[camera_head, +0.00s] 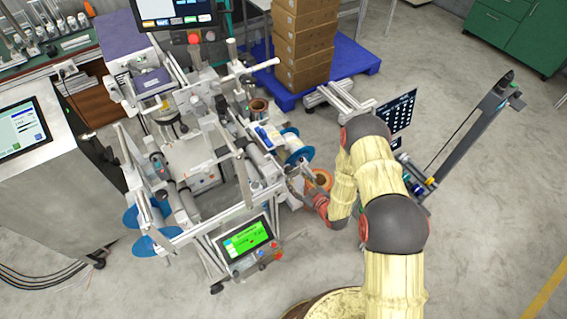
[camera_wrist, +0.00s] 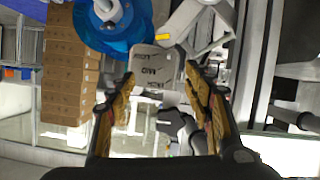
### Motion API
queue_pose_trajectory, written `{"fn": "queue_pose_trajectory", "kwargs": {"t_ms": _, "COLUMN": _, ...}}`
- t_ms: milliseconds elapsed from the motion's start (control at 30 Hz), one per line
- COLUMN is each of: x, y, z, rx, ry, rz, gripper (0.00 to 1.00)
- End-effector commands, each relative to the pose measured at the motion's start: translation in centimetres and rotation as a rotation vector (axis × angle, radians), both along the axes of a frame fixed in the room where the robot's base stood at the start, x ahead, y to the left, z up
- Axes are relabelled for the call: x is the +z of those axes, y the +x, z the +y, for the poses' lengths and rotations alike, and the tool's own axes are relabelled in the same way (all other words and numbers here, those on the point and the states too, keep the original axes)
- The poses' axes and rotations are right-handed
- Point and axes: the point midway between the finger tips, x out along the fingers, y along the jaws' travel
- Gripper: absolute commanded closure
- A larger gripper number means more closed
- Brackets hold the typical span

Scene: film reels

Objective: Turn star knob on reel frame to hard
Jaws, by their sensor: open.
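The reel frame (camera_head: 247,187) is a light grey metal structure at the middle left of the head view, carrying blue reels (camera_head: 297,146). My gripper (camera_head: 303,190) is at its right side, small and partly hidden by my arm. In the wrist view my gripper (camera_wrist: 160,76) is open, its two orange-lined fingers apart. A grey plate (camera_wrist: 157,66) with several dark words shows between and beyond the fingertips; the lettering looks inverted. A dark knob-like part (camera_wrist: 176,124) lies below it between the fingers. I cannot tell its shape or setting, or whether anything is touched.
A blue reel (camera_wrist: 122,28) is close above the left finger in the wrist view. Stacked cardboard boxes (camera_head: 303,45) stand on a blue pallet (camera_head: 349,57) behind the frame. A green-screened panel (camera_head: 245,238) is at the frame's front. Open floor lies to the right.

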Motion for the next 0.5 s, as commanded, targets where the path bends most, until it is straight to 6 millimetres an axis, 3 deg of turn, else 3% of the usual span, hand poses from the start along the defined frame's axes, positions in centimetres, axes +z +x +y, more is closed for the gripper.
{"fn": "queue_pose_trajectory", "kwargs": {"t_ms": 300, "x": 4.5, "y": -0.6, "z": 2.0, "rx": 0.046, "ry": 0.168, "rz": -0.303, "gripper": 0.49}}
{"fn": "queue_pose_trajectory", "kwargs": {"t_ms": 500, "x": 5.3, "y": -0.3, "z": 2.5, "rx": 0.051, "ry": 0.194, "rz": -0.351, "gripper": 0.49}}
